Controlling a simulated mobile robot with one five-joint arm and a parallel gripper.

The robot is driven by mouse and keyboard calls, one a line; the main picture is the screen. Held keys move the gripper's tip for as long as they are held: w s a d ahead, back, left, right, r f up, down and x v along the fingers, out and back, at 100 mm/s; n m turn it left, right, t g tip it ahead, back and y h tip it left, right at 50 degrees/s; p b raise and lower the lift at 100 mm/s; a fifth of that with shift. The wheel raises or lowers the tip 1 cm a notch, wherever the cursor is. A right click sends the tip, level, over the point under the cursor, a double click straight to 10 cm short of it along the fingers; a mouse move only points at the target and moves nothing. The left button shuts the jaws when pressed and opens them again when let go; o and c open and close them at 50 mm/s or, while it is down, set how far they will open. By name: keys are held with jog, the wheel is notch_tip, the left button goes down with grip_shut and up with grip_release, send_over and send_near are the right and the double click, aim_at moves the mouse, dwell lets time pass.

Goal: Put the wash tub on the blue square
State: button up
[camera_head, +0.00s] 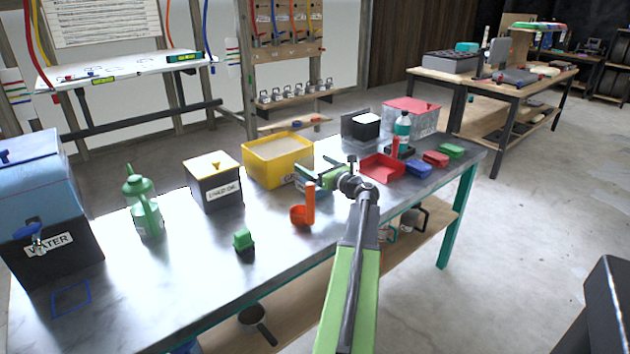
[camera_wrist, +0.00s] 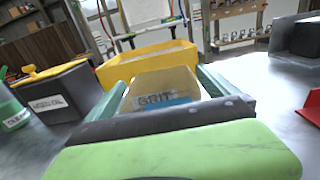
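My green fingers are wide apart, one on each side of the tub; contact is not clear. The blue square (camera_head: 72,298) is an empty outline at the table's near left.
A red tray (camera_head: 380,171) lies at right.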

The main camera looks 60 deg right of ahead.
jog(key=c, duration=1.7)
